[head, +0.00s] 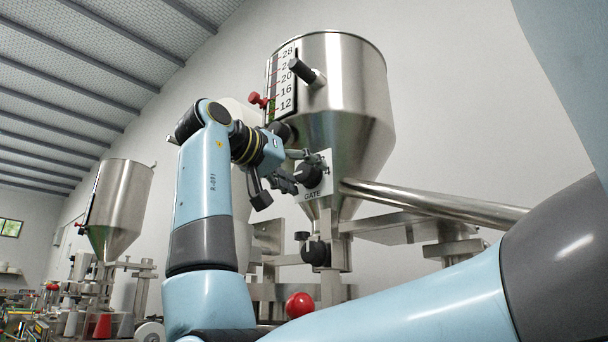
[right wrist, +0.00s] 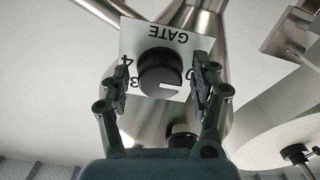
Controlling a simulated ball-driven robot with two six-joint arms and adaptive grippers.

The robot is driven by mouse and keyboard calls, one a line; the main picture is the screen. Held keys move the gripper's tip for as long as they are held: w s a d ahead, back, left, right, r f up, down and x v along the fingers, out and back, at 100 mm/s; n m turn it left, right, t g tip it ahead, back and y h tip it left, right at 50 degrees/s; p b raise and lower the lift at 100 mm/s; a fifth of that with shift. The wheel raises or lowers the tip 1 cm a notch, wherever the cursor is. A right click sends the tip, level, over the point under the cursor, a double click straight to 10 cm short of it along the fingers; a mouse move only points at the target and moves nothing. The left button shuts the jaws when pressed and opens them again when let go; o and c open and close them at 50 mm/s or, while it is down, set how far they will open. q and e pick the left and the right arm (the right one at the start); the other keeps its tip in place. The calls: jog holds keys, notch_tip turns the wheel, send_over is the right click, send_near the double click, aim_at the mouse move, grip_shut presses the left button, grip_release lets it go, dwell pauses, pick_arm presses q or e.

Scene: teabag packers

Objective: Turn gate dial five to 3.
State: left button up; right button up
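The gate dial is a black round knob (head: 308,174) on a white plate (head: 313,196) lettered GATE, at the lower cone of a steel hopper (head: 341,78). In the right wrist view the knob (right wrist: 160,70) appears upside down, with 4 and 3 at its left and a partly covered 0 at its right. A white mark on the knob shows at its lower right. My right gripper (right wrist: 162,86) is open, its fingers on either side of the knob with gaps visible. It also shows in the head view (head: 291,170). My left gripper is not in view.
A steel pipe (head: 435,202) runs right from the hopper. Another black knob (head: 315,252) and a red ball (head: 300,305) sit below the plate. A black handle (head: 304,71) and red knob (head: 257,99) are above. A second hopper (head: 119,207) stands at far left.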

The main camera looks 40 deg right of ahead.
jog(key=shift+d, duration=0.15)
jog(key=c, duration=0.4)
jog(key=shift+c, duration=1.4)
jog(key=c, duration=0.3)
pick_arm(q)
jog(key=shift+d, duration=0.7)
pick_arm(e)
jog(key=m, duration=0.3)
jog(key=shift+f+b, duration=0.1)
jog(key=shift+b, duration=0.2)
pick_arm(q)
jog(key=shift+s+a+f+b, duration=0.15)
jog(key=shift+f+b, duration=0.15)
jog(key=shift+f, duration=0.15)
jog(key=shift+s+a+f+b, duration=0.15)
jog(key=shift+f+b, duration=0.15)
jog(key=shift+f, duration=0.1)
pick_arm(e)
jog(key=m, duration=0.5)
jog(key=shift+w+m, duration=0.15)
jog(key=shift+m, duration=0.15)
